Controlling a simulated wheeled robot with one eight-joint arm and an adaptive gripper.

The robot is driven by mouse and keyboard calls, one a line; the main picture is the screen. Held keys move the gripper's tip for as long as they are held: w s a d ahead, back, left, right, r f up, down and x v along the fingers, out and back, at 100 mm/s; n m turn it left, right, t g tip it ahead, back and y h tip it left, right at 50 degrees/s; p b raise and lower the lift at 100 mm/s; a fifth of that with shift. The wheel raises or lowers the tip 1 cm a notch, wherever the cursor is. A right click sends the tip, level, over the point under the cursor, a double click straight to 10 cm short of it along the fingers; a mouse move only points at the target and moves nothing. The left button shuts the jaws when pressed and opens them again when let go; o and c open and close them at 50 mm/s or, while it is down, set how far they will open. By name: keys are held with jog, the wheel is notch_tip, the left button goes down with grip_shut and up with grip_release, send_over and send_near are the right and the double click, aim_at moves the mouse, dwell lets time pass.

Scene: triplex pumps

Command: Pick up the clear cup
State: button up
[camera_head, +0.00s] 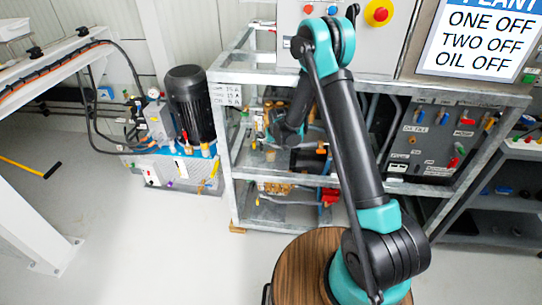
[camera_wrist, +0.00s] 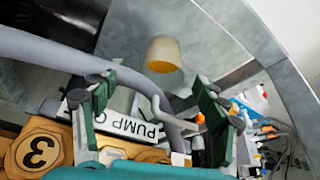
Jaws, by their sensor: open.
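A small cup (camera_wrist: 164,54), pale and translucent with an amber tint at its lower end, shows in the wrist view on a grey metal surface (camera_wrist: 205,45). It lies beyond my gripper's fingertips and apart from them. My gripper (camera_wrist: 155,92) is open, with its two dark green fingers spread at the left and right and no object held between them. In the head view, my arm reaches into the metal frame, and the end of it (camera_head: 290,128) is partly hidden among the pump parts. I cannot make out the cup in the head view.
In the wrist view, a thick grey hose (camera_wrist: 60,55), a "PUMP" label (camera_wrist: 130,125) and a brass part marked 3 (camera_wrist: 38,152) lie close to my fingers. In the head view, the metal frame (camera_head: 375,86) has posts and shelves around my arm.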

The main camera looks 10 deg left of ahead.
jog(key=shift+x, duration=3)
jog(key=shift+a, duration=0.2)
jog(key=c, duration=1.4)
jog(key=shift+r, duration=0.1)
